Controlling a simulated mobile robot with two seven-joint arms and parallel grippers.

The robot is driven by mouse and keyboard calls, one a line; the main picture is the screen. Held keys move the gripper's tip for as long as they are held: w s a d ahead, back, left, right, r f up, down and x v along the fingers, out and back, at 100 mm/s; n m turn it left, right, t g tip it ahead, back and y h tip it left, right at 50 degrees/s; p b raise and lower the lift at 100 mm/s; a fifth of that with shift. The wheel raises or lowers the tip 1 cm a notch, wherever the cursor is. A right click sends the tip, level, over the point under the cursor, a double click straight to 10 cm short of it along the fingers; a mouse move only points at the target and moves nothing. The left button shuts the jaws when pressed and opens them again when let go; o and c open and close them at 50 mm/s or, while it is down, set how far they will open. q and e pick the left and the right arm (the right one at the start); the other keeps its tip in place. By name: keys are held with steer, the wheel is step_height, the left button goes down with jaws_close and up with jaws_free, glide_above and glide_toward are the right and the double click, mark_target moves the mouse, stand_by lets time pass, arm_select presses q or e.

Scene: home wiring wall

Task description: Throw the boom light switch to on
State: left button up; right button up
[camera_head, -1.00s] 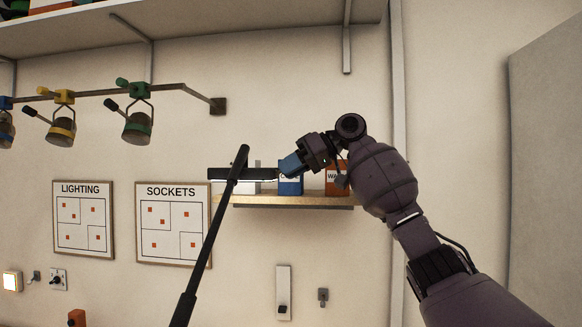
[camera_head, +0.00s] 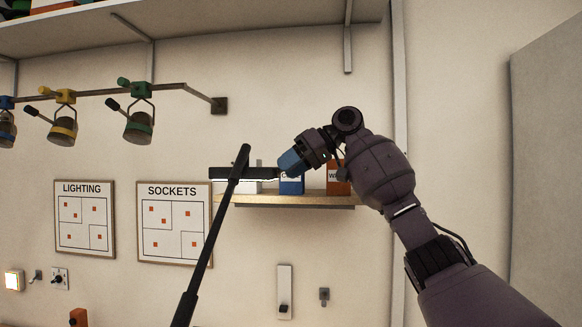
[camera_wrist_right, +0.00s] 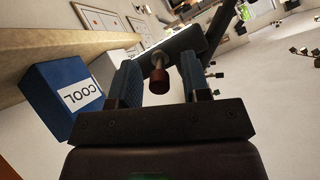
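The boom light is a black bar-shaped head (camera_head: 226,173) on a slanting black pole (camera_head: 208,250). It also shows dark in the wrist view (camera_wrist_right: 184,40). A short metal lever with a dark red tip (camera_wrist_right: 159,80), which looks like its switch, sticks out towards my right gripper. My right gripper (camera_head: 283,166) is at the right end of the lamp head. In the wrist view its two blue fingers (camera_wrist_right: 160,80) are apart, with the lever between them. I cannot tell whether either finger touches it. The lever cannot be made out in the head view. My left gripper is out of view.
A wooden shelf (camera_head: 300,200) behind the gripper holds a blue COOL box (camera_head: 291,186), an orange box (camera_head: 338,180) and a white box. Spotlights on a rail (camera_head: 175,88) hang at upper left. LIGHTING (camera_head: 85,185) and SOCKETS (camera_head: 172,190) boards are on the wall.

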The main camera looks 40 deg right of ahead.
steer(key=v, duration=1.1)
steer(key=shift+b, duration=0.3)
steer(key=shift+f, duration=0.1)
stand_by(0.6)
